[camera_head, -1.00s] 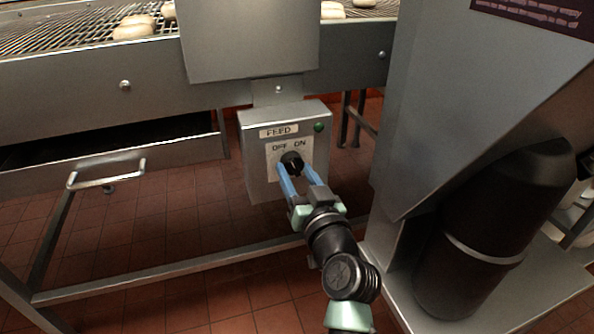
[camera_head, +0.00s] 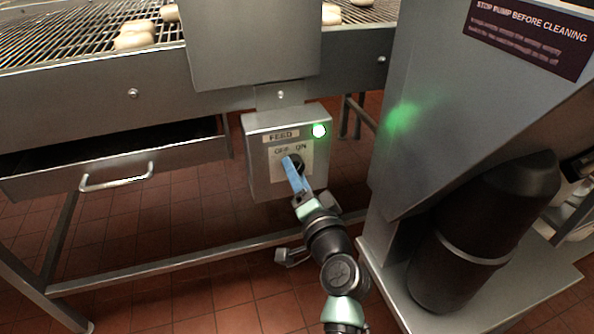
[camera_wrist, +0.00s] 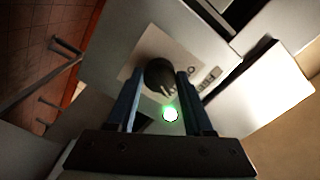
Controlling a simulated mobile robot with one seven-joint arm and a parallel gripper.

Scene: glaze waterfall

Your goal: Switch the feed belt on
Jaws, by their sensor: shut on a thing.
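The grey FEED switch box (camera_head: 262,178) hangs below the conveyor, with OFF and ON marked above a black rotary knob (camera_head: 298,165). The green lamp (camera_head: 319,131) at its upper right is lit and throws a green glow on the machine side. My gripper (camera_head: 293,165) is at the knob with its blue fingers turned, one largely hiding the other. In the wrist view, the knob (camera_wrist: 158,76) shows between the fingertips, and the lit lamp (camera_wrist: 170,115) shows too. The gripper is shut on the knob. The knob's exact pointer direction is hidden by the fingers.
The conveyor (camera_head: 80,50) carries several pale dough pieces above the box. A drawer with a bar handle (camera_head: 117,176) is at left. A large grey machine (camera_head: 425,130) with a black cylinder (camera_head: 480,235) stands close on the right. A frame bar runs low behind my arm.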

